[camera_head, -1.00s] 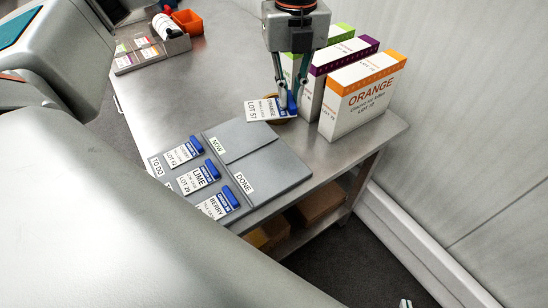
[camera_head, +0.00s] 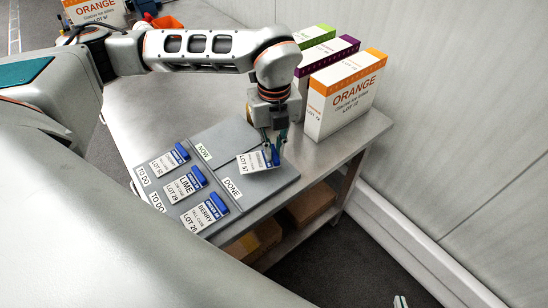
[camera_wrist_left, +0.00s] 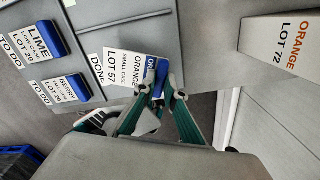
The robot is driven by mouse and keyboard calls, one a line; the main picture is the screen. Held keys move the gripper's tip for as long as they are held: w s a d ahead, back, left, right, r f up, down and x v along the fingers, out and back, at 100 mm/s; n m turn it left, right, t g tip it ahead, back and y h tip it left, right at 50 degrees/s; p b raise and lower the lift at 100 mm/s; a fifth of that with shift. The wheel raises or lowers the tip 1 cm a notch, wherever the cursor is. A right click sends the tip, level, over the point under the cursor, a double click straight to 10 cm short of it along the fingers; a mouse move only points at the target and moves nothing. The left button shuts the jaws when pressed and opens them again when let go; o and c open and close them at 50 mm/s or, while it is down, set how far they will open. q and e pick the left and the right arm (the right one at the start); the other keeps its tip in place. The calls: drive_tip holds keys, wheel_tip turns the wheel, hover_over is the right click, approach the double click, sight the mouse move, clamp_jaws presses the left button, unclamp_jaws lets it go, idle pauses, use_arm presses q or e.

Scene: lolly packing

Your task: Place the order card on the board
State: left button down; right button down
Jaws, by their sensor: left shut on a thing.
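The order card (camera_head: 256,162), a white "ORANGE LOT 57" card with a blue clip, is in my left gripper (camera_head: 275,148). The gripper is shut on the card's clip end. The card also shows in the left wrist view (camera_wrist_left: 122,68), with the gripper fingers (camera_wrist_left: 160,92) on its blue clip. The grey board (camera_head: 262,187) lies on the metal table. The card is over the board's DONE side, right of the DONE label (camera_head: 232,187) and near the divider; I cannot tell whether it touches. The NOW label (camera_head: 204,151) is beyond.
Cards for LIME (camera_head: 184,187), BERRY (camera_head: 205,213) and one more (camera_head: 169,161) lie in the TO DO column. An orange-topped box (camera_head: 342,100), a purple-topped box (camera_head: 335,54) and a green-topped box (camera_head: 314,36) stand behind the board. The table's front edge is close to the board.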

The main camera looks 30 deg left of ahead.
use_arm(q)
drive_tip(key=shift+f, duration=1.95)
drive_tip(key=shift+f, duration=0.15)
drive_tip(key=c, duration=2.1)
unclamp_jaws()
